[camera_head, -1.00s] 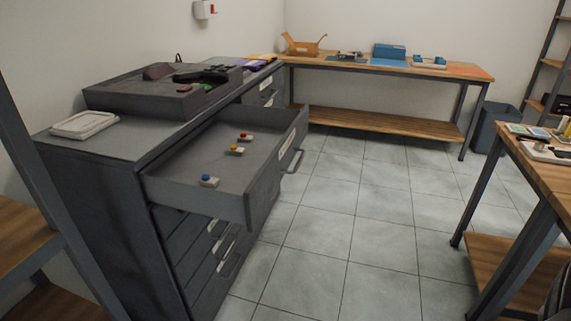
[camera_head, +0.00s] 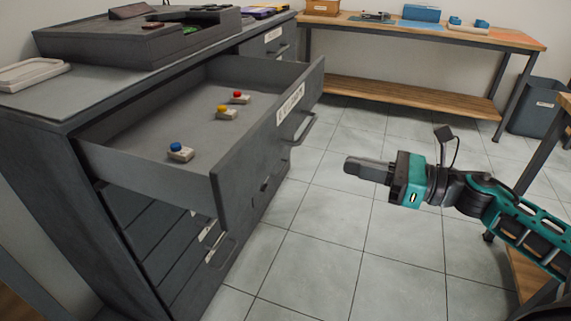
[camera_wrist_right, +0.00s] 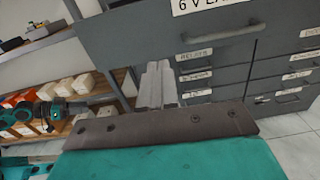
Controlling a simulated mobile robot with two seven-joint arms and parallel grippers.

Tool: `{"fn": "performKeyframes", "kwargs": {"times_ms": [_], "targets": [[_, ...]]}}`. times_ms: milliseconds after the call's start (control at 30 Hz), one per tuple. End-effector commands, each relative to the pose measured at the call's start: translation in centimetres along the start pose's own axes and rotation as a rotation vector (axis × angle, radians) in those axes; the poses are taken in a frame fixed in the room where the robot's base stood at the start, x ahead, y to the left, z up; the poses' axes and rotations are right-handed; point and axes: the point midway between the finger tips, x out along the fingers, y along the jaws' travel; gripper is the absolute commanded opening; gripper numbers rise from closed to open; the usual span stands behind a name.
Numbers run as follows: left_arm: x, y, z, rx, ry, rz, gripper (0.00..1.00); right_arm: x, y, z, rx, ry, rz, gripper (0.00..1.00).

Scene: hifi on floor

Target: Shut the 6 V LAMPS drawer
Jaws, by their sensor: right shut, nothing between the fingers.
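The 6 V LAMPS drawer (camera_head: 222,165) is the open top drawer of the grey cabinet, pulled well out over the floor. It holds small lamps with a blue (camera_head: 180,151), a yellow (camera_head: 226,111) and a red (camera_head: 239,96) top. Its label and bar handle (camera_head: 298,127) are on its front. In the right wrist view its front (camera_wrist_right: 205,42) fills the top, with part of the label showing. My right gripper (camera_head: 349,167) is shut and empty, to the right of the drawer front and apart from it. It also shows in the right wrist view (camera_wrist_right: 159,68). My left gripper is not in view.
Shut drawers lie below. A wooden bench (camera_head: 400,88) stands at the back, a bin (camera_head: 535,106) at right. The tiled floor before the drawer is clear.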

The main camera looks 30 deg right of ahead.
Motion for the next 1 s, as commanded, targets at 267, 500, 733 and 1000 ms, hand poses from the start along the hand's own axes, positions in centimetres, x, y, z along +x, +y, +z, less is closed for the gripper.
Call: {"fn": "performKeyframes", "kwargs": {"times_ms": [267,500,733,1000], "targets": [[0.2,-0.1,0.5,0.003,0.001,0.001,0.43,2.7,0.2,0.2,-0.055,0.007,0.023,0.0],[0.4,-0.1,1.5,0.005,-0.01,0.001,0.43,6.3,0.2,0.2,-0.048,0.003,0.02,0.0],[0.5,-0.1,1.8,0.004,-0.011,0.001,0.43,8.9,0.2,0.2,-0.047,0.003,0.017,0.0],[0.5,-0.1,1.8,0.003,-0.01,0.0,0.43,11.6,0.2,0.2,-0.046,0.004,0.015,0.0]]}}
